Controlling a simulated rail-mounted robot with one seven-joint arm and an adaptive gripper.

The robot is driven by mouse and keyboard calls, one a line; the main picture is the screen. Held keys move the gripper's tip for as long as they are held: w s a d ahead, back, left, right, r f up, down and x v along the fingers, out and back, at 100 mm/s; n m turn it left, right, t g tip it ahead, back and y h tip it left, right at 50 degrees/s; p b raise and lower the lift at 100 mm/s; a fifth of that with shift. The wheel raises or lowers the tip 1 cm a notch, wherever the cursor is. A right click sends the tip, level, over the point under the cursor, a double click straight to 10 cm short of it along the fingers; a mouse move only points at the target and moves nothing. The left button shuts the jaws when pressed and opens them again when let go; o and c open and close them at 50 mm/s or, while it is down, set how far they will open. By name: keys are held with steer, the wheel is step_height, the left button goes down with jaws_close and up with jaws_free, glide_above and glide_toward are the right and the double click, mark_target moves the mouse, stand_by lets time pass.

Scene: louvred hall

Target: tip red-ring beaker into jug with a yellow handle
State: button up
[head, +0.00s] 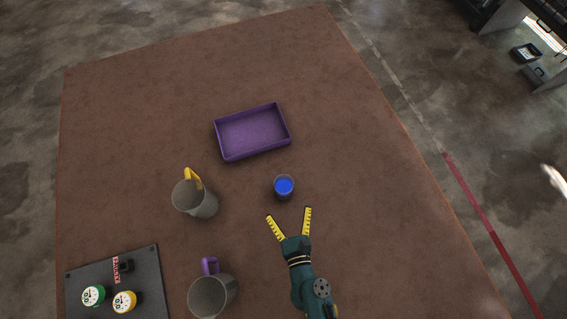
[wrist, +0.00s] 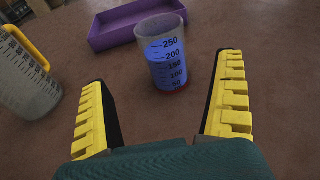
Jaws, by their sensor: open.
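The beaker (wrist: 164,60) is clear, with volume marks, blue contents and a red ring at its base. It stands upright on the brown table; it also shows in the head view (head: 284,187). My gripper (head: 287,212) is open and empty, just in front of the beaker. In the wrist view the beaker stands ahead of and between the yellow fingers of my gripper (wrist: 165,95), touching neither. The jug with a yellow handle (head: 196,199) is grey and stands upright left of the beaker. It also shows at the left of the wrist view (wrist: 28,85).
A second grey jug with a purple handle (head: 213,294) stands left of my arm. A purple tray (head: 219,145) lies behind the beaker. A dark board (head: 88,274) with green and yellow gauges lies at the front left. The table's right side is clear.

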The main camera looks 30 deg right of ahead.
mark_target(285, 196)
steer(key=shift+s+f+m, duration=0.4)
steer(key=shift+f, duration=0.2)
steer(key=x, duration=1)
steer(key=shift+w, duration=0.15)
steer(key=c, duration=1.3)
step_height(285, 196, up, 5)
steer(key=p, duration=0.4)
